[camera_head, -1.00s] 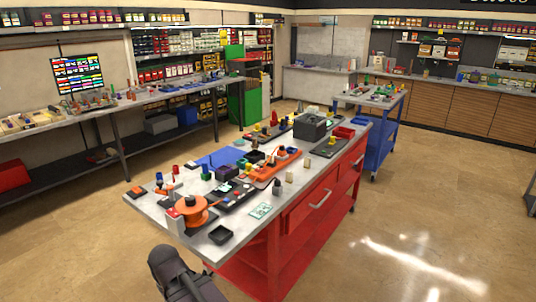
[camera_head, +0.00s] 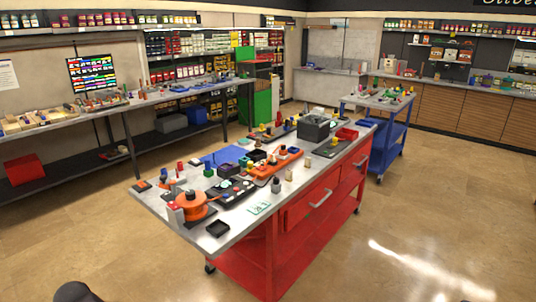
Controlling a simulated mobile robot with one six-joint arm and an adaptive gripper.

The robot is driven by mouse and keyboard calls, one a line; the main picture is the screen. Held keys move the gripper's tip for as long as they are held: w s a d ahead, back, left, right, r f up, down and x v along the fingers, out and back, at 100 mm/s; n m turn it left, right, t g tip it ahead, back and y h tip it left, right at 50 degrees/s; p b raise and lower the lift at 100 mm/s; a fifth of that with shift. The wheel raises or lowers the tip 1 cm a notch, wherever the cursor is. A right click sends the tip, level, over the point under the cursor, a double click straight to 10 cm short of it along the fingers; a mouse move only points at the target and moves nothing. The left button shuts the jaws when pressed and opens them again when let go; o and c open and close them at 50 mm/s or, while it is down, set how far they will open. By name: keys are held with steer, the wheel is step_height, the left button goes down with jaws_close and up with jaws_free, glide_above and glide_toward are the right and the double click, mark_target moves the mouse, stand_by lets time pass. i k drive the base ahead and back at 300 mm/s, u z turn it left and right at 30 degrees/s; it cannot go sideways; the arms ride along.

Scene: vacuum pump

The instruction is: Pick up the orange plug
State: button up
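A red workbench with a pale grey top (camera_head: 262,222) stands in the middle of the view, with many small parts on it. I cannot tell for certain which small part is the orange plug. Orange things on the bench are a large round spool-like piece (camera_head: 194,206) near the front left corner and a long orange tray (camera_head: 272,167) in the middle. Small orange bits lie near the left edge, too small to make out. My gripper is not in view; only a dark rounded part of my arm shows at the bottom left.
The floor right of the bench is clear.

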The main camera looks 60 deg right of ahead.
mark_target(283, 152)
steer(key=u, duration=1.35)
steer(key=k, duration=1.7)
steer(key=z, duration=1.9)
